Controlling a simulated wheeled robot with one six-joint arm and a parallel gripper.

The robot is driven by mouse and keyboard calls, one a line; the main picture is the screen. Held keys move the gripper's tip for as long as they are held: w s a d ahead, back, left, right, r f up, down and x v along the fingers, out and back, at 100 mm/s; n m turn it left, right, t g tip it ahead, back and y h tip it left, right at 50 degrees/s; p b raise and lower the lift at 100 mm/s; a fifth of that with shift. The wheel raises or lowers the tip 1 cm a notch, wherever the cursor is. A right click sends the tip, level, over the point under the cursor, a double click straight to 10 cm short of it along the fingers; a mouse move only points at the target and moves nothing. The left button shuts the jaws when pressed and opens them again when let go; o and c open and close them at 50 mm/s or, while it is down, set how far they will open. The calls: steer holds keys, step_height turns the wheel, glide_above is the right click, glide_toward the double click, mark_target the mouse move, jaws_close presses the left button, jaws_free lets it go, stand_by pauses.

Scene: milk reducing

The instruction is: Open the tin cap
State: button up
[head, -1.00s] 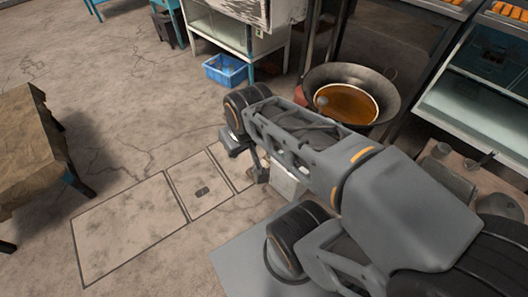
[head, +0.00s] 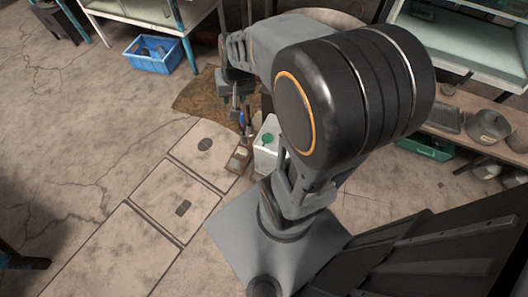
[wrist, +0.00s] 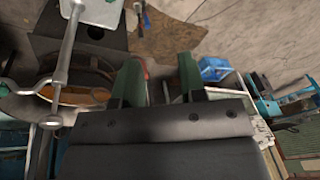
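A white tin (head: 266,158) with a green cap (head: 267,139) stands upright on the floor in the middle of the head view, partly covered by my arm. The cap is on the tin. My gripper (head: 238,102) is above and behind the tin in that view, apart from the cap. In the wrist view, the two dark green fingers of my gripper (wrist: 160,80) are spread with a gap between them, and nothing is clearly held. I cannot make out the cap in the wrist view.
A small brownish can (head: 238,160) stands close left of the tin. A blue crate (head: 153,56) lies farther back left, and shows in the wrist view (wrist: 214,69). Shelving stands at the right. The floor at the left is mostly free.

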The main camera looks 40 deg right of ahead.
steer(key=w+d+f+m+b, duration=0.15)
steer(key=d+f+b, duration=0.3)
steer(key=f, duration=0.55)
steer(key=w+d+f+m+b, duration=0.1)
steer(key=d+f+m+b, duration=0.3)
steer(key=f, duration=0.6)
steer(key=m+b, duration=0.2)
steer(key=b, duration=0.7)
glide_toward(264, 144)
steer(key=shift+m+g+y, duration=0.25)
steer(key=shift+g+y, duration=0.05)
steer(key=shift+g, duration=0.1)
steer(key=f+b, duration=0.2)
steer(key=f, duration=0.1)
steer(key=w+f+b, duration=0.1)
steer(key=f, duration=0.1)
steer(key=w+f+b, duration=0.1)
steer(key=f+b, duration=0.1)
steer(key=f, duration=0.1)
steer(key=shift+a+f+b, duration=0.3)
steer(key=shift+a, duration=0.05)
steer(key=c, duration=0.6)
steer(key=shift+d, duration=0.1)
jaws_close()
